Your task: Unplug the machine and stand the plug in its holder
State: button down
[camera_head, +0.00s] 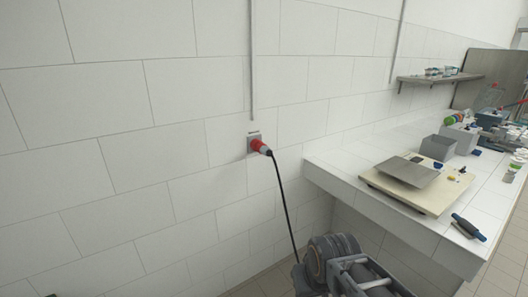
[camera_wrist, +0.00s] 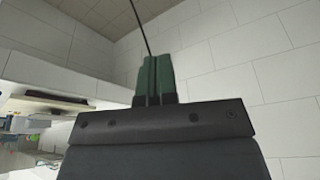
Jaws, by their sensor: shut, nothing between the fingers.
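The red plug (camera_head: 262,147) sits in the wall socket (camera_head: 252,138) on the white tiled wall in the head view. Its black cable (camera_head: 286,205) hangs down from it behind my arm. In the wrist view my gripper (camera_wrist: 154,60) has its two green fingers together with nothing between them. A thin dark line, likely the cable (camera_wrist: 139,25), runs from the top edge down to behind the fingertips; I cannot tell if it touches them. The plug is not in the wrist view. I cannot pick out the plug's holder in either view.
A white tiled counter (camera_head: 345,180) juts out right of the socket. It bears a pale board (camera_head: 432,204) with a grey plate, grey bins (camera_head: 438,148) and a blue-handled tool (camera_head: 468,227). A shelf (camera_head: 440,78) hangs above. The wall left of the socket is bare.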

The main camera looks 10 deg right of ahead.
aim_at(262, 148)
jog(key=u, duration=0.6)
jog(key=i, duration=1.3)
jog(key=z, duration=0.6)
